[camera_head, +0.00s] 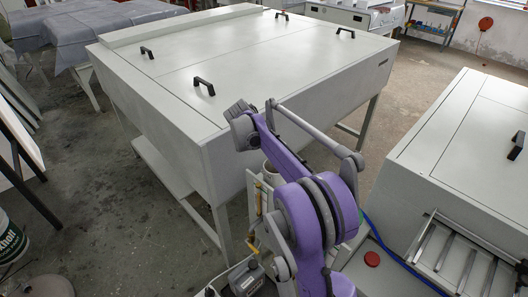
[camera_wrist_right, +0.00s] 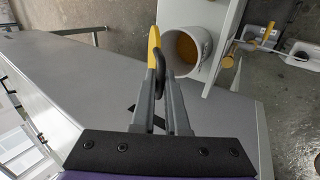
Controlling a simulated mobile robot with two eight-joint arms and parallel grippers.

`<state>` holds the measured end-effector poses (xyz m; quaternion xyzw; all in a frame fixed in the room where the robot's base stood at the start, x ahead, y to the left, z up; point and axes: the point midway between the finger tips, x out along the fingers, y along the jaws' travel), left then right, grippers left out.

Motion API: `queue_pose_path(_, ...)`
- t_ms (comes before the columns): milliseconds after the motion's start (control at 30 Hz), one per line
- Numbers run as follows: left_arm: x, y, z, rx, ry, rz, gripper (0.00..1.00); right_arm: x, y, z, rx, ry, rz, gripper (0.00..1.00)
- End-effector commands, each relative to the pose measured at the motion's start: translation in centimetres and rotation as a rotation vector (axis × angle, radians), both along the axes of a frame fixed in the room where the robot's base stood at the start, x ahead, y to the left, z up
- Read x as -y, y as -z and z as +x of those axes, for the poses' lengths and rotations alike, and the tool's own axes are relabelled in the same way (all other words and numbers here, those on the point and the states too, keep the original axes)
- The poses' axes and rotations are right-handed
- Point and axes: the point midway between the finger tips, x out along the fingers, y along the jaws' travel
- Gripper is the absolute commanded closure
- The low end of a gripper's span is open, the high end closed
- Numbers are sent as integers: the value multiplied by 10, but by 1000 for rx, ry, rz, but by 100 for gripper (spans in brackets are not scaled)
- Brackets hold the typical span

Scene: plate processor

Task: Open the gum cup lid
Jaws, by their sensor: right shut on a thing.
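The gum cup (camera_wrist_right: 187,50) is a white round cup in the upper middle of the right wrist view. Its top is uncovered there and orange-brown contents show inside. A yellow piece (camera_wrist_right: 154,46), seen almost edge-on at the cup's left side, looks like the lid standing up. A dark loop handle (camera_wrist_right: 160,68) joins it. My right gripper (camera_wrist_right: 162,78) is shut on this dark handle, just left of and below the cup. My left gripper is in neither view.
A large grey cabinet (camera_head: 250,50) with black handles on its flat top stands behind and left of the arm. Another grey machine (camera_head: 470,150) stands at the right. Open floor (camera_head: 80,180) lies at the left.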

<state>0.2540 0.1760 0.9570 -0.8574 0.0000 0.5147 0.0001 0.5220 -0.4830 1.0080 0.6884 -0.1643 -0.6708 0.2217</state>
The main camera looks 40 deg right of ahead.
Motion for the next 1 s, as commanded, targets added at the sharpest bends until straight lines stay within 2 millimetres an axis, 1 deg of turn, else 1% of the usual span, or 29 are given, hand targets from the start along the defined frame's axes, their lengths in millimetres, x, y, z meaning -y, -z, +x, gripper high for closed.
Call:
queue_pose_path(33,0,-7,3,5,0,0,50,5,-7,1,2,1,-7,100)
queue_pose_path(100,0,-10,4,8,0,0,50,12,-11,2,2,0,-9,100)
queue_pose_path(300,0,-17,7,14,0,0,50,34,-22,3,1,0,-11,100)
queue_pose_path(500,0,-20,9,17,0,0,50,51,-28,5,0,0,-12,100)
queue_pose_path(733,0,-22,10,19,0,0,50,64,-31,5,-1,1,-12,100)
queue_pose_path(1000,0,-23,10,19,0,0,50,70,-31,6,-1,0,-11,100)
